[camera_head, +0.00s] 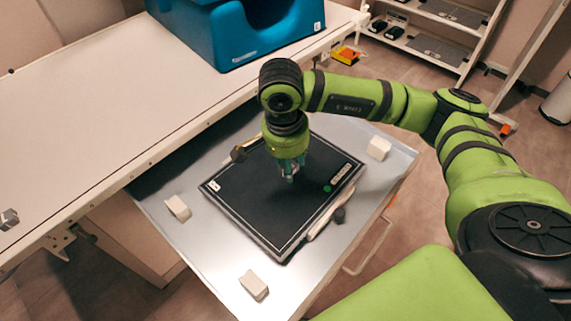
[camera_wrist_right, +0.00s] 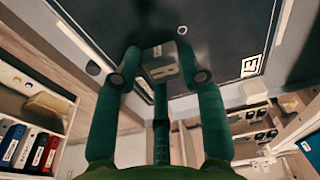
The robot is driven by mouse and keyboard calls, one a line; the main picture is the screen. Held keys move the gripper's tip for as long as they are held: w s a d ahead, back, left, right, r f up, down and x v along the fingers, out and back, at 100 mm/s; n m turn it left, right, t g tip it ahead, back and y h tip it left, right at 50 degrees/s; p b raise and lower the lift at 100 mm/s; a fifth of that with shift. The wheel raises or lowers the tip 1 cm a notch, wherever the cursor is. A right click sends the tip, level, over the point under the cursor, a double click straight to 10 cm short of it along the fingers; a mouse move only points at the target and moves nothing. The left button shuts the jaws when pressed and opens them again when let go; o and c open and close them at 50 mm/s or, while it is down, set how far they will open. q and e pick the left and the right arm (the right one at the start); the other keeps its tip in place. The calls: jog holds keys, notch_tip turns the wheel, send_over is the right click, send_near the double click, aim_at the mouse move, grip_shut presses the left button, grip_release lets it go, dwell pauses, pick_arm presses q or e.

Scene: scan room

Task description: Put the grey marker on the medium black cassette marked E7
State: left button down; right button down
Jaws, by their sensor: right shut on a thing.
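The black cassette (camera_head: 262,211) lies flat on the silver tray table, with a thin white border line, a small white label near its left corner, and a green dot with a pale label near its right corner. The writing is too small to read for sure. It fills the top of the right wrist view (camera_wrist_right: 225,35). My right gripper (camera_head: 290,176) points down over the cassette, shut on the grey marker (camera_wrist_right: 163,70), a small piece bearing a letter. The fingers mostly hide it in the head view. I cannot tell whether it touches the cassette. My left gripper is not in view.
The silver tray (camera_head: 163,185) has white blocks near its edges, including a left block (camera_head: 177,207), a front block (camera_head: 253,284) and a right block (camera_head: 379,148). A pale handled tool (camera_head: 322,218) lies along the cassette's edge. A white table (camera_head: 95,125) bears a blue support (camera_head: 215,35).

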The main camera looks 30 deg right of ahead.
jog(key=w, duration=0.1)
jog(key=w+f, duration=0.1)
jog(key=w, duration=0.1)
jog(key=shift+d+f, duration=0.35)
jog(key=shift+f, duration=0.05)
notch_tip(320, 180, down, 4)
jog(key=shift+r+p, duration=0.1)
jog(key=shift+p, duration=0.6)
jog(key=shift+f, duration=0.25)
jog(key=shift+f+b, duration=0.1)
jog(key=shift+b, duration=0.25)
jog(key=c, duration=0.7)
grip_release()
jog(key=shift+c, duration=0.2)
